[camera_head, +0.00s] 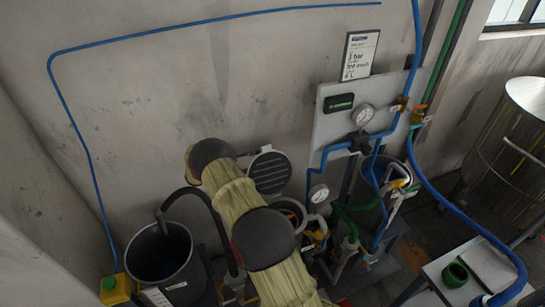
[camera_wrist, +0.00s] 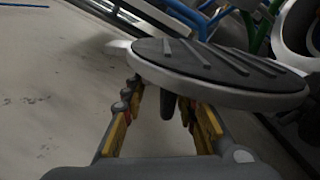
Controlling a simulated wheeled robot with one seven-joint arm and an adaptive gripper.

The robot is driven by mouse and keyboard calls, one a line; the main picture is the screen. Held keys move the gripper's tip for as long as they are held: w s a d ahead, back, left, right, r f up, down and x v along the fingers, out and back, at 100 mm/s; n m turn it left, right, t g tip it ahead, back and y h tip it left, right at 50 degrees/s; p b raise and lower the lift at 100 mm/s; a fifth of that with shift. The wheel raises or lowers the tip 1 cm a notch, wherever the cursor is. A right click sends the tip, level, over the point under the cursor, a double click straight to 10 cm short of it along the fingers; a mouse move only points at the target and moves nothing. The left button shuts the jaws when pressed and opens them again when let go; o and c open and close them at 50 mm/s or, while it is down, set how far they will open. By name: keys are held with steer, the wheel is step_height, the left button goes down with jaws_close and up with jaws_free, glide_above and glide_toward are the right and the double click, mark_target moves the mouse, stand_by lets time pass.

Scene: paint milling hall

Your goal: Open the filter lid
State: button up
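The filter lid (camera_head: 270,172) is a round dark disc with ribs and a pale rim. In the head view it stands tilted up, its ribbed face toward the camera, behind the round filter opening (camera_head: 291,211). In the wrist view the lid (camera_wrist: 215,72) spans the upper middle, with a short dark handle (camera_wrist: 168,104) below its edge. My gripper (camera_wrist: 160,98) has its two yellow-and-dark fingers spread, one on each side of the handle, with gaps visible. My arm hides the gripper in the head view.
A black bucket (camera_head: 160,252) with a dark hose stands at left. A panel (camera_head: 345,120) with gauges and blue and green hoses is right of the lid. A steel drum (camera_head: 508,140) and a small table (camera_head: 470,270) are far right. Bare wall lies behind.

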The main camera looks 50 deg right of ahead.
steer(key=shift+v, duration=2.95)
steer(key=b+v, duration=0.2)
steer(key=v, duration=0.7)
steer(key=shift+b, duration=0.3)
steer(key=shift+r, duration=0.1)
